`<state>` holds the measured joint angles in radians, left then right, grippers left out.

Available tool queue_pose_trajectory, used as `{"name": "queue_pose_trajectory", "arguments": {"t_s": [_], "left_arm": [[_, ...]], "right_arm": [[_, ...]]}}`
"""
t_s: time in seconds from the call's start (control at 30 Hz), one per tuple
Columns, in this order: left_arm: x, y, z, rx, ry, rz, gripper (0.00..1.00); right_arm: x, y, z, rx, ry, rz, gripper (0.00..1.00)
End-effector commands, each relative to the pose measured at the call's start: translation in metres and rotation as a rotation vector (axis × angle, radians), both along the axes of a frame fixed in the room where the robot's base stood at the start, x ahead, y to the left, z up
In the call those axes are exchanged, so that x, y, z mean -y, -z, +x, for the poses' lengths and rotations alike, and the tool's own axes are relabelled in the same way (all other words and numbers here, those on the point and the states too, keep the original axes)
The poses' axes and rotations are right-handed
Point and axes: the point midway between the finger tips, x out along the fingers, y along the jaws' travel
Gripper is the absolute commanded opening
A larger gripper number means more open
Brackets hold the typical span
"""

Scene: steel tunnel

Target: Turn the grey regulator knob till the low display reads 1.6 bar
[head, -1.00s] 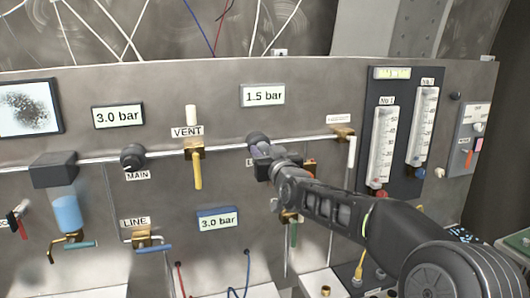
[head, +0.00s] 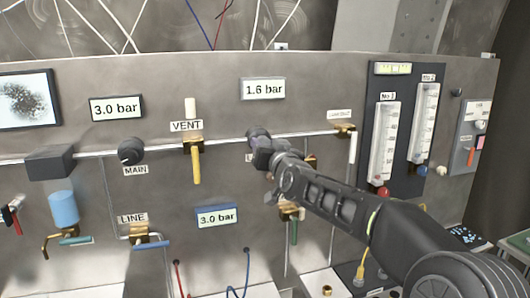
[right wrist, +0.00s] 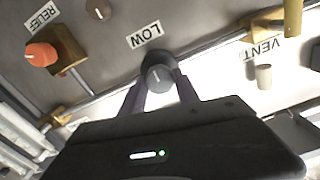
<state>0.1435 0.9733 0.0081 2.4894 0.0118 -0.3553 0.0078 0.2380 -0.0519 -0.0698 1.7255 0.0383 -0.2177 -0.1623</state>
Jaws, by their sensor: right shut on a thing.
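The grey regulator knob (head: 255,134) sits on the pipe of the steel panel, partly hidden by my right gripper in the head view. In the right wrist view the knob (right wrist: 158,72) stands beside the LOW label (right wrist: 145,36), with a light pointer mark on its face. My right gripper (head: 262,146) is shut on the knob, one finger on each side. The display above it (head: 263,89) reads 1.6 bar. My left gripper is not in view.
The MAIN knob (head: 131,151) and yellow VENT lever (head: 196,165) are to the left. Two other displays (head: 116,108) and (head: 217,216) read 3.0 bar. The orange RELIEF knob (right wrist: 41,54) is close by. Flow tubes (head: 385,143) stand to the right.

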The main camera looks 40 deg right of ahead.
Motion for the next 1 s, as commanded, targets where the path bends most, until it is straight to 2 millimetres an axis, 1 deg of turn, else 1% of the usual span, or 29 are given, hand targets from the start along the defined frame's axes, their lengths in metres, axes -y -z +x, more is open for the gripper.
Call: {"name": "queue_pose_trajectory", "arguments": {"t_s": [0.13,0.17,0.4,0.63,0.77,0.87,1.0], "left_arm": [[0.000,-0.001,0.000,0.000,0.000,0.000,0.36],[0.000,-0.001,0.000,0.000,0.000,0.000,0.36],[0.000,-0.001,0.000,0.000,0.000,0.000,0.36],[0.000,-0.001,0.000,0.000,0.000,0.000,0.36],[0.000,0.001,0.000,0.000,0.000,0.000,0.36],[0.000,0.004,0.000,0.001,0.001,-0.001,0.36],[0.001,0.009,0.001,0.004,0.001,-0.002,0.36]], "right_arm": [[0.000,-0.001,0.000,-0.002,0.000,-0.002,0.00],[0.000,-0.001,0.000,-0.002,0.000,-0.002,0.40],[0.000,0.000,0.000,-0.002,0.000,-0.002,0.59],[0.000,0.000,0.000,-0.002,0.000,-0.003,0.59],[-0.001,0.000,-0.005,-0.002,0.000,-0.002,0.59],[-0.005,0.000,-0.015,-0.001,0.001,-0.001,0.59],[-0.011,0.001,-0.037,0.000,0.002,-0.002,0.59]]}}
